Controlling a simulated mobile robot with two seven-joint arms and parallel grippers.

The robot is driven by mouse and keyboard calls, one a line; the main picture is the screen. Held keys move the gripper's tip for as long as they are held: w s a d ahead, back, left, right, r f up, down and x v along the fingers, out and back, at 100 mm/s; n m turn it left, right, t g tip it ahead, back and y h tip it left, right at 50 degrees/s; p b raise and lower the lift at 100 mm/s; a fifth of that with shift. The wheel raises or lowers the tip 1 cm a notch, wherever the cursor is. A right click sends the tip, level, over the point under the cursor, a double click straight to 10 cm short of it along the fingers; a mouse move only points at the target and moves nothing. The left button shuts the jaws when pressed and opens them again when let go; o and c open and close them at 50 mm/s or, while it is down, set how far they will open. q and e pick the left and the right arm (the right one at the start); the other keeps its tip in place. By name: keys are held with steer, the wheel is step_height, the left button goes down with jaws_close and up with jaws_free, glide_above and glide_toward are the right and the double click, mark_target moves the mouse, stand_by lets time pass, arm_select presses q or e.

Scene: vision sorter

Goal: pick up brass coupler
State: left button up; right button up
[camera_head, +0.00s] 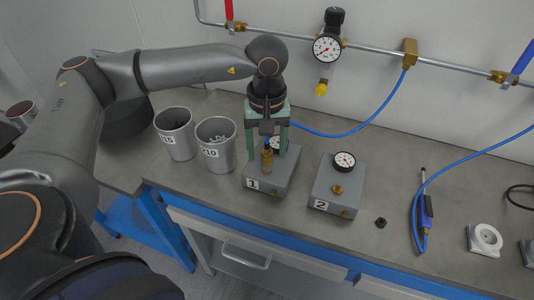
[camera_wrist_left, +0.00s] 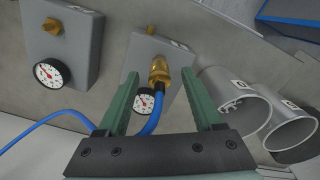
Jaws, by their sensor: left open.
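The brass coupler (camera_head: 267,158) stands upright on the grey block marked 1 (camera_head: 257,186). In the left wrist view the coupler (camera_wrist_left: 158,72) sits between the two green fingers, with gaps on both sides. A blue hose (camera_wrist_left: 153,122) runs up to it from below in that view. My left gripper (camera_head: 275,146) is open above block 1, its fingers pointing down around the coupler without visible contact. It also shows in the left wrist view (camera_wrist_left: 159,78). My right gripper is not in view.
Block 2 (camera_head: 325,197) with a gauge and brass fitting stands right of block 1. Two metal cups (camera_head: 177,145) (camera_head: 218,158) stand left. A small black part (camera_head: 380,222) and a blue-handled tool (camera_head: 425,208) lie right. A pipe with valves runs along the wall.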

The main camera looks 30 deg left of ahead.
arm_select(q)
steer(key=shift+f, duration=0.8)
steer(key=shift+c, duration=0.4)
jaws_close()
